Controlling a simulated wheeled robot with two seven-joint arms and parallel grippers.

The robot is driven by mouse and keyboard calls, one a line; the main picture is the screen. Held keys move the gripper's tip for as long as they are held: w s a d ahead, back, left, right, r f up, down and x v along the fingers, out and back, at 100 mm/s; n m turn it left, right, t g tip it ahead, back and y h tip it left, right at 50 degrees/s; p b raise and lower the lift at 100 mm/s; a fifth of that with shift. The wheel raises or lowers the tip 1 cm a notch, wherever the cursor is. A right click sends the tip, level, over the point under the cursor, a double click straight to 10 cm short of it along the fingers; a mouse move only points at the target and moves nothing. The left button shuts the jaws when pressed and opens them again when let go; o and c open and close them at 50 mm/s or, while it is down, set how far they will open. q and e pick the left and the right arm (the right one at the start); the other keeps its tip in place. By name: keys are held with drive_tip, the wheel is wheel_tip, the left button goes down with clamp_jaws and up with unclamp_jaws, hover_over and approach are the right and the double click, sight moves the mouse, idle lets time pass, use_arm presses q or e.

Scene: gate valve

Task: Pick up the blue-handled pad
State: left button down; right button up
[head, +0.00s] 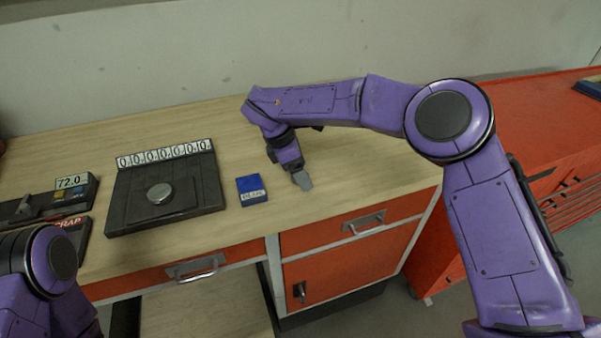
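A small blue block (249,184) with a white label on its front lies on the wooden bench top, right of a black scale-like plate. I cannot tell whether it is the blue-handled pad.
A dark tray marked SCRAP (83,236) lies at the front left. The bench (375,180) is clear right of my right gripper. A red cabinet (440,240) stands at right.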

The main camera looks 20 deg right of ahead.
drive_tip(key=shift+w, duration=0.1)
drive_tip(key=c, duration=1.3)
drive_tip(key=shift+o, duration=0.2)
drive_tip(key=shift+r+b, duration=0.4)
drive_tip(key=r, duration=0.1)
drive_tip(key=r+b, duration=0.1)
drive_tip(key=r, duration=0.1)
drive_tip(key=shift+s+a+b, duration=0.25)
drive_tip(key=shift+s+b, duration=0.1)
drive_tip(key=s+a+r+b, duration=0.4)
drive_tip(key=s+r, duration=0.5)
drive_tip(key=s, duration=0.3)
drive_tip(key=shift+s+a+r+b, duration=0.15)
drive_tip(key=shift+s+a+b, duration=0.05)
drive_tip(key=shift+a+b, duration=0.15)
